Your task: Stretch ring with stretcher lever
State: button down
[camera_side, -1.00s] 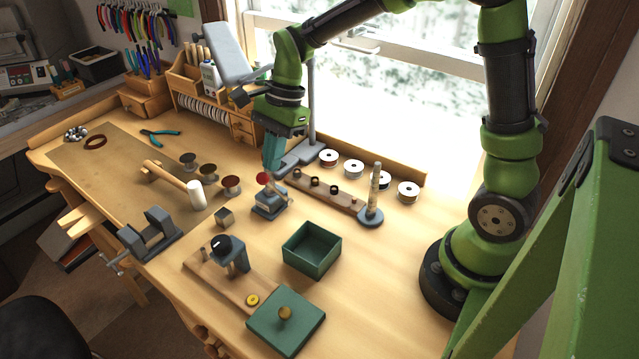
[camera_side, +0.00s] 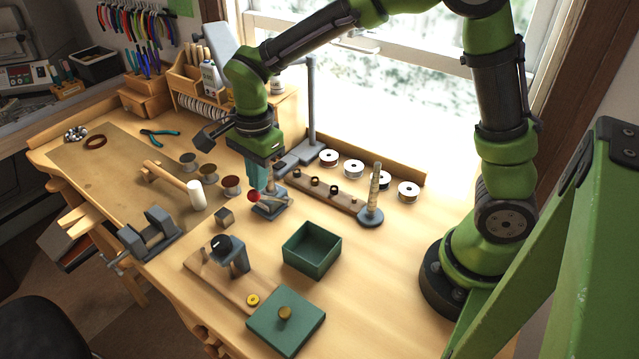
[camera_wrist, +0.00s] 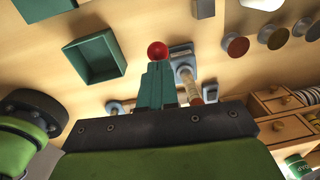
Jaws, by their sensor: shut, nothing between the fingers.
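The ring stretcher (camera_side: 268,208) is a small blue-grey block on the bench, with a short upright post. Its lever ends in a red ball knob (camera_side: 255,196), low on the left side of the stretcher. In the wrist view the red knob (camera_wrist: 157,50) sits just beyond my fingertips, with the stretcher base (camera_wrist: 181,52) to its right. My gripper (camera_side: 257,187), with teal fingers, is shut and empty, pointing down right at the knob; I cannot tell whether it touches. I cannot make out a ring on the stretcher's post.
A wooden strip with small dark pegs (camera_side: 333,190) and a tapered mandrel (camera_side: 374,192) stand to the right. An open green box (camera_side: 312,250) lies in front right. A small metal block (camera_side: 224,217) and a mallet (camera_side: 175,184) are to the left. Bare bench lies between.

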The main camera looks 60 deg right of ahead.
jog(key=shift+a+f+h, duration=1.45)
jog(key=shift+a+f, duration=0.1)
jog(key=shift+f, duration=0.2)
jog(key=shift+a+f+h, duration=1.45)
jog(key=shift+a+f, duration=0.05)
jog(key=shift+f, duration=0.25)
